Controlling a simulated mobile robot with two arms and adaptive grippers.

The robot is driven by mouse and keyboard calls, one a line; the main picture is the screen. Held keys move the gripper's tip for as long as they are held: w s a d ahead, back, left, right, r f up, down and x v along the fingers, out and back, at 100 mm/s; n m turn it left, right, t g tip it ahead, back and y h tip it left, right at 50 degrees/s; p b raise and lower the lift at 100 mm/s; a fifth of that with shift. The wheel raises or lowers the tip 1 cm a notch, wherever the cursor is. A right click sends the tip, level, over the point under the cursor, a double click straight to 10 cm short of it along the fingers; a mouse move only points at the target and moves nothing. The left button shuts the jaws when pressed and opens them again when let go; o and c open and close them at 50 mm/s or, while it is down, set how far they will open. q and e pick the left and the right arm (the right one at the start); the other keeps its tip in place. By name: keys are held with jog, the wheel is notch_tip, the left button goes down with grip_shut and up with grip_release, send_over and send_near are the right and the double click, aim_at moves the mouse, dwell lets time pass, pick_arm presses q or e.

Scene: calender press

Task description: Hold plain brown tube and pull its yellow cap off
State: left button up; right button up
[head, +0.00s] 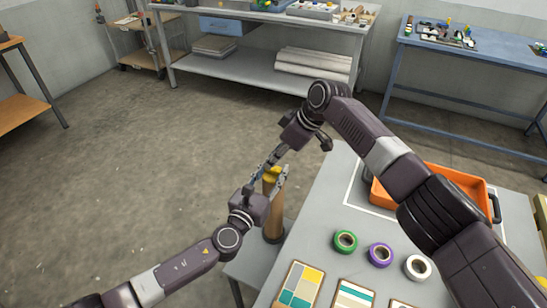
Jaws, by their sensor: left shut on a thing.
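My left gripper (269,186) comes in from the lower left and is shut on the tube's upper part, just below the cap. My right gripper (269,166) reaches down from the upper right, with its fingers close to the cap. The fingers overlap in the picture, so I cannot tell whether the right ones are shut or touch the cap.
On the table (325,215) are a green tape roll (345,242), a purple one (380,255), a white one (418,267) and colour sample boards (299,286). An orange crate (455,180) stands under my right arm. The floor at left is clear.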

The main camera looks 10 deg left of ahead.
pick_arm(q)
jog(key=shift+f, duration=0.2)
jog(key=shift+r, duration=0.1)
pick_arm(e)
jog(key=v, duration=1.2)
pick_arm(q)
jog(key=o, duration=1.2)
jog(key=shift+c, duration=0.2)
jog(key=s+a, duration=0.2)
jog(key=s, duration=0.9)
jog(key=shift+s+a, duration=0.15)
jog(key=shift+s, duration=0.25)
